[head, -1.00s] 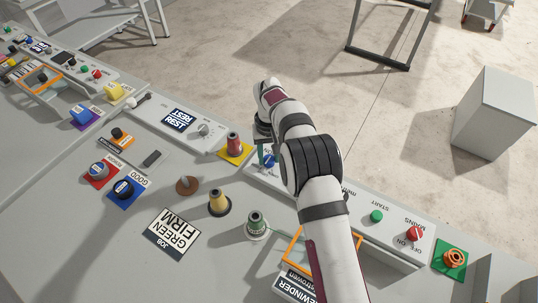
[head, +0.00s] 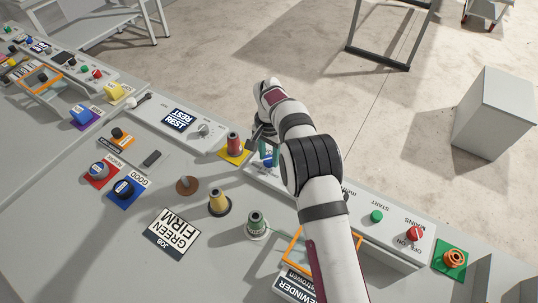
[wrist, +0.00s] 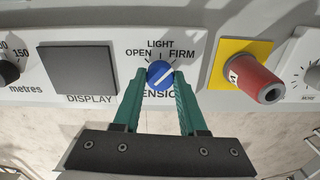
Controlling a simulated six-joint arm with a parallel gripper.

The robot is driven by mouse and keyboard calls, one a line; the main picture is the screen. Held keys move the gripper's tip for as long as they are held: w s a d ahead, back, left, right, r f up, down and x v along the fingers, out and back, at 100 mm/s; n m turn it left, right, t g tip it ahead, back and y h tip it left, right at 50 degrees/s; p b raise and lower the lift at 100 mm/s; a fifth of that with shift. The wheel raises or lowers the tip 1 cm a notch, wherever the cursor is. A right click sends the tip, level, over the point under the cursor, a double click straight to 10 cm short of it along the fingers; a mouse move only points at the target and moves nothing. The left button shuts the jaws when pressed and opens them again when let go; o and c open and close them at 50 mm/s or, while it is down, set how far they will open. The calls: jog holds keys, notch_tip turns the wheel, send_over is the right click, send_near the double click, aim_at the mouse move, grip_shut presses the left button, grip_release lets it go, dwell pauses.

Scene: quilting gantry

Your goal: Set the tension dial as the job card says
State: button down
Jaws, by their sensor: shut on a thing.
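The tension dial (wrist: 160,75) is a round blue knob with a white line. In the wrist view the line slants from lower left to upper right, its upper end toward the word FIRM. OPEN, LIGHT and FIRM are printed around it. My gripper (wrist: 159,78) has its green fingers shut on the dial, one on each side. In the head view the dial (head: 268,159) is partly hidden by my gripper (head: 263,147). The job card (head: 171,234) lies on the table and reads GREEN FIRM, upside down.
A red cone on a yellow square (wrist: 235,60) stands close right of the dial. A dark display (wrist: 78,72) is on its left. Yellow (head: 219,202) and green (head: 257,225) cones stand on the table in front. The START button and MAINS switch (head: 414,233) are further right.

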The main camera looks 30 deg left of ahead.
aim_at(270, 159)
jog(key=shift+m, duration=0.3)
dwell(0.4)
jog(key=shift+c, duration=2.2)
grip_release()
jog(key=shift+r, duration=0.1)
notch_tip(270, 159, up, 16)
jog(key=shift+d, duration=0.1)
